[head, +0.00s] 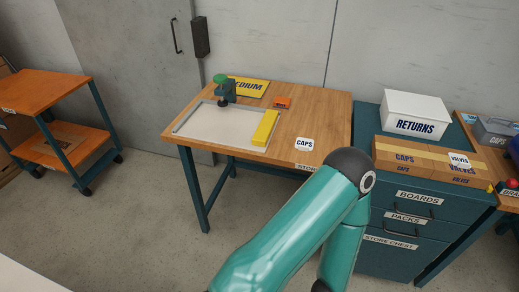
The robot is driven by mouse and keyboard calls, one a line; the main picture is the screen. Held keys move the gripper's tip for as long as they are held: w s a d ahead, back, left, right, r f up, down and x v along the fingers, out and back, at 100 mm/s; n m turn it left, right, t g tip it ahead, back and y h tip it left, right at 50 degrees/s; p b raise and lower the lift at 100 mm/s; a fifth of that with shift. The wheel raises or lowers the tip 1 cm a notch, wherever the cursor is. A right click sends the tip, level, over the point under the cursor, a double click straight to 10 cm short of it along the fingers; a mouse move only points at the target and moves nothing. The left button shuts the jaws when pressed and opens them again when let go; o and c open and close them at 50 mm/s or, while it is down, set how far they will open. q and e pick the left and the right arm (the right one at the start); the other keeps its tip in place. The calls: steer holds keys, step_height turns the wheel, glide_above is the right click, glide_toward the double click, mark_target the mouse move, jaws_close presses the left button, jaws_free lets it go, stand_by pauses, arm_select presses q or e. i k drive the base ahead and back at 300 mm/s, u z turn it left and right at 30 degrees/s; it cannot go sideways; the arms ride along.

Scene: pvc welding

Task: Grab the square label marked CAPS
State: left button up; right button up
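The square white label marked CAPS (304,144) lies flat on the wooden table, near its front right edge. A teal arm of mine with a dark joint rises from the bottom middle, in front of the table's right end. Neither gripper shows in the head view, so I cannot see whether either one holds anything. A cardboard box (402,158) also bears the word CAPS, printed on its front.
The wooden table (325,110) holds a grey tray (205,125), a green-topped clamp (222,88), a yellow bar (265,128), an orange block (282,102) and a yellow MEDIUM sign (249,87). The teal drawer chest (385,222) carries a white RETURNS box (415,112). An orange cart (40,92) stands left.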

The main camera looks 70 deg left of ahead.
mark_target(305, 142)
steer(key=u, duration=0.15)
steer(key=k, duration=0.4)
steer(key=u, duration=4.9)
steer(key=k, duration=0.15)
steer(key=z, duration=2.75)
steer(key=i, duration=0.95)
steer(key=z, duration=0.2)
steer(key=k, duration=0.8)
steer(key=u, duration=0.15)
steer(key=i, duration=0.6)
